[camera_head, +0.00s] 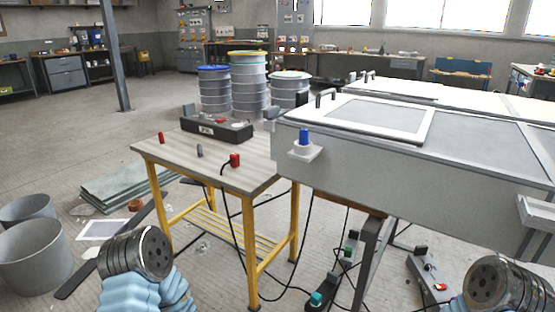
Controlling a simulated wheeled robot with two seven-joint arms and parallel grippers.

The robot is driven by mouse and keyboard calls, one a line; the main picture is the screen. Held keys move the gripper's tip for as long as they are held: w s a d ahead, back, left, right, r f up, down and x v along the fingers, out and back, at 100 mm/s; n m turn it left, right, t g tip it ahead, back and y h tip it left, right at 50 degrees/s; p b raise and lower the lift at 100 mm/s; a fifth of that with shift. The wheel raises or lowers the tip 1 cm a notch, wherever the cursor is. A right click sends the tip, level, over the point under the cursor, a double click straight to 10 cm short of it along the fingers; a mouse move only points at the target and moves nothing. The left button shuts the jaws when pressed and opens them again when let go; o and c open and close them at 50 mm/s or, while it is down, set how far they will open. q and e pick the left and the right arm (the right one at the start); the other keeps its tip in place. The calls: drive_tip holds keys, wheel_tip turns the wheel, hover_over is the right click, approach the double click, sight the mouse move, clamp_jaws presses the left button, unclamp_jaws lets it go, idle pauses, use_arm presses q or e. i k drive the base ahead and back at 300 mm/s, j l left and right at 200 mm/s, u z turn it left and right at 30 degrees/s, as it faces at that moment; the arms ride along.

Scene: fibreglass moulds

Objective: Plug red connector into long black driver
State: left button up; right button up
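A red connector (235,160) lies near the right front edge of the wooden-topped table, with a black cable running down from it. A smaller red piece (161,138) stands near the table's left edge and a grey piece (199,151) stands between them. A long black box (216,130), possibly the driver, lies along the back of the table; red shows on its top. The red connector is apart from this box. No gripper fingers are visible.
The table (180,155) has yellow legs. A large grey mould (400,160) stands close on its right. Black strips with teal plugs (317,299) and a dark box with red (430,277) lie low at the right. Grey buckets (34,258) stand left. Cables hang below the table.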

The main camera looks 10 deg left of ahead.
sight(231, 131)
drive_tip(key=i+j+z, duration=0.1)
drive_tip(key=j+z, duration=0.95)
drive_tip(key=j, duration=0.5)
drive_tip(key=k+j+z, duration=0.1)
drive_tip(key=j, duration=0.4)
drive_tip(key=k+j+z, duration=0.1)
drive_tip(key=j, duration=0.35)
drive_tip(key=k+j, duration=0.1)
drive_tip(key=j, duration=0.4)
drive_tip(key=k+j+z, duration=0.1)
drive_tip(key=j, duration=0.4)
